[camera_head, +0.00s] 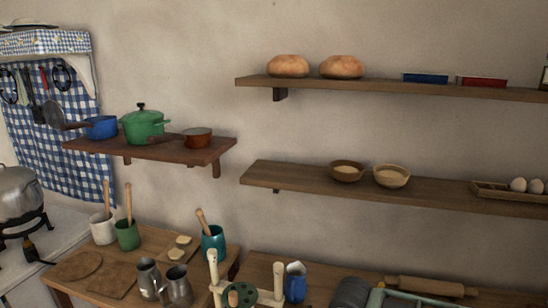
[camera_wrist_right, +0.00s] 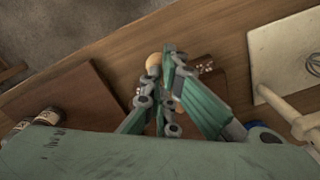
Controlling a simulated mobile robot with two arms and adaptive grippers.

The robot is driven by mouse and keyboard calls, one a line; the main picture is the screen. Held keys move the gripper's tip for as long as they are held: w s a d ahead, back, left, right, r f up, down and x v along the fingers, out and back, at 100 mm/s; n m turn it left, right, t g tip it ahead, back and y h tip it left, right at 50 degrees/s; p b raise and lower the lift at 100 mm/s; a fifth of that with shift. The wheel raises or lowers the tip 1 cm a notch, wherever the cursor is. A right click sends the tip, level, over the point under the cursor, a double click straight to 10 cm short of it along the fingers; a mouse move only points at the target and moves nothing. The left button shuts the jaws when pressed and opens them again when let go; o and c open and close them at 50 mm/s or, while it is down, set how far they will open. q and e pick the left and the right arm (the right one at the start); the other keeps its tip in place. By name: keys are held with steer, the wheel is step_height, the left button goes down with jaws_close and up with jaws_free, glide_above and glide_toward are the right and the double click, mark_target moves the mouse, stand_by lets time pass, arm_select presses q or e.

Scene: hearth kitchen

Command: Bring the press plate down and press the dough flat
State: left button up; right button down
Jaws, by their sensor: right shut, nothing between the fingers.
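A pale wooden frame (camera_head: 278,283) with two upright posts and a crossbar stands at the bottom edge of the head view. A dark green disc (camera_head: 239,293) sits between its posts; this may be the press. I cannot make out the press plate or the dough, as the lower part is cut off. My right gripper (camera_wrist_right: 168,80) is shut and empty above the wooden counter in the wrist view. A rounded pale wooden end (camera_wrist_right: 153,63) shows right by its fingertips; I cannot tell whether they touch. My left gripper is not in view.
A brown board (camera_wrist_right: 75,112) and dark jars (camera_wrist_right: 45,118) lie left of the gripper in the wrist view. A pale board (camera_wrist_right: 285,55) with a whisk (camera_wrist_right: 314,65) lies right.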

steer(key=shift+s+a+f+p, duration=0.15)
steer(key=shift+f+p, duration=0.1)
steer(key=shift+f, duration=0.35)
steer(key=shift+s+d+f+p, duration=0.1)
steer(key=shift+s+f+p, duration=0.15)
steer(key=shift+f, duration=0.35)
steer(key=shift+s+a+f+p, duration=0.1)
steer(key=shift+f+p, duration=0.15)
steer(key=shift+f, duration=0.35)
stand_by(1.2)
stand_by(0.6)
step_height(320, 180, up, 3)
steer(key=p, duration=0.3)
steer(key=shift+r, duration=0.1)
steer(key=shift+r+b, duration=0.25)
steer(key=shift+b, duration=0.1)
steer(key=shift+r, duration=2.15)
